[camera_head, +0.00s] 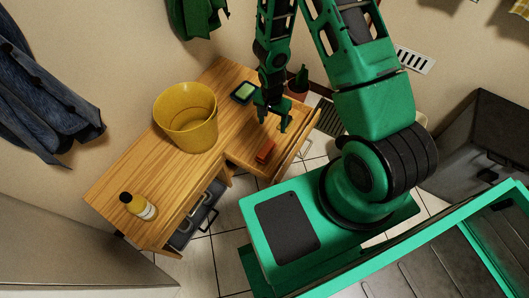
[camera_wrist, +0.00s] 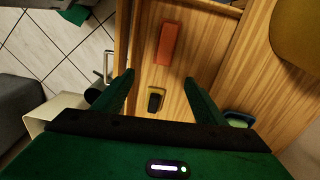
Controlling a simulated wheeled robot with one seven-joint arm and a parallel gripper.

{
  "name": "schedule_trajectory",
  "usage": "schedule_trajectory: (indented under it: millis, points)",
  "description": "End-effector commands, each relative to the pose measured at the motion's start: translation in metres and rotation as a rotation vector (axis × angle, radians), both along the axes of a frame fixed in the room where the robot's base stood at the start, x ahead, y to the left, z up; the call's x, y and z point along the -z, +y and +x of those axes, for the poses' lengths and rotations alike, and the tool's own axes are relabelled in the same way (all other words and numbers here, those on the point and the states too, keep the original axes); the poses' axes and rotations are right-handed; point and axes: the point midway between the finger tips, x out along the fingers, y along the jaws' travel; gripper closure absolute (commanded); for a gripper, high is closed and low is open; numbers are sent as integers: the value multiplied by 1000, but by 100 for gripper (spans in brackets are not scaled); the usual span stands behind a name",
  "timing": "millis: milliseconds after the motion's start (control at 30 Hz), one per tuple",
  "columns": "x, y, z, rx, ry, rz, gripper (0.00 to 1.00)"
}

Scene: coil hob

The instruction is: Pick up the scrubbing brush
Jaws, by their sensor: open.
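A small yellow object with a black top (camera_wrist: 155,100), which looks like the scrubbing brush, lies on the wooden floor of an open drawer (camera_wrist: 146,75). In the wrist view it lies between and below my fingers, apart from them. My gripper (camera_wrist: 159,79) is open and empty, pointing down above the drawer. In the head view my gripper (camera_head: 274,122) hangs over the drawer, and I cannot make out the yellow and black object there. An orange-red block (camera_wrist: 168,43) lies in the same drawer, beyond my fingertips; it also shows in the head view (camera_head: 265,151).
A dark dish with a green item (camera_head: 243,93) sits near the drawer. A potted plant (camera_head: 299,84) stands behind.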

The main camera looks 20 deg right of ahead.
Motion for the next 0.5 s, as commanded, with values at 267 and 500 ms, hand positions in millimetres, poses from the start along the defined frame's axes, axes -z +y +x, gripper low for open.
schedule_trajectory:
  millis: [267,500]
  points:
    - [53,29,-16,50,4,34,35]
    - [79,31,-17,57,5,37,35]
